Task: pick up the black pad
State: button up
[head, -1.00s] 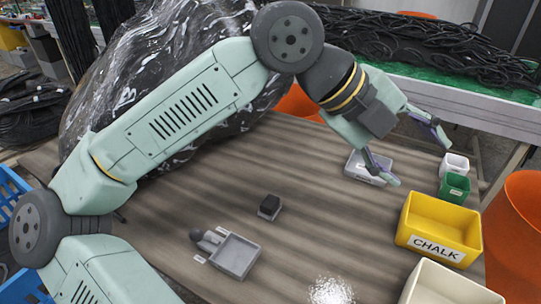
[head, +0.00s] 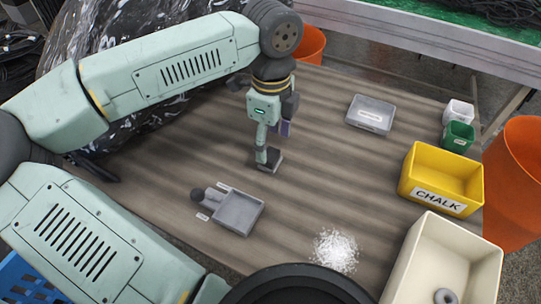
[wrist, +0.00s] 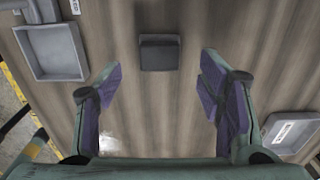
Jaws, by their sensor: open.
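The black pad (head: 275,158) is a small dark block on the wooden table, left of the middle in the head view. My gripper's near finger hides part of it there. In the wrist view the whole pad (wrist: 160,53) shows as a dark square at top centre. My gripper (head: 273,146) points down close above the pad, its fingers apart and empty. In the wrist view the pad lies beyond the open fingertips (wrist: 158,75), sideways between them. I cannot tell the exact height above it.
A grey tray (head: 239,211) lies near the pad, with a dark round-ended item beside it. Another grey tray (head: 370,114) is to the right. A yellow CHALK bin (head: 441,181), a cream bin (head: 416,260) and small green and white tubs stand at the right. White powder (head: 335,250) lies in front.

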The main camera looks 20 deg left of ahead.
aim_at(270, 154)
jog(key=shift+f+p, duration=0.4)
jog(key=shift+f, duration=1.55)
jog(key=shift+c, duration=0.4)
jog(key=c, duration=1.2)
jog(key=shift+o, duration=0.2)
jog(key=shift+r, duration=0.1)
jog(key=shift+r+b, duration=0.3)
jog(key=shift+r, duration=0.2)
notch_tip(270, 154, up, 2)
jog(key=shift+a+r+b, duration=0.1)
jog(key=shift+b, duration=0.35)
jog(key=s+d+b, duration=0.1)
jog(key=s+d, duration=0.1)
jog(key=s, duration=0.3)
jog(key=s+d+r+b, duration=0.1)
jog(key=s+d, duration=0.1)
jog(key=s, duration=0.3)
jog(key=s+d+b, duration=0.1)
jog(key=s+d, duration=0.1)
jog(key=s, duration=0.3)
jog(key=shift+r, duration=0.3)
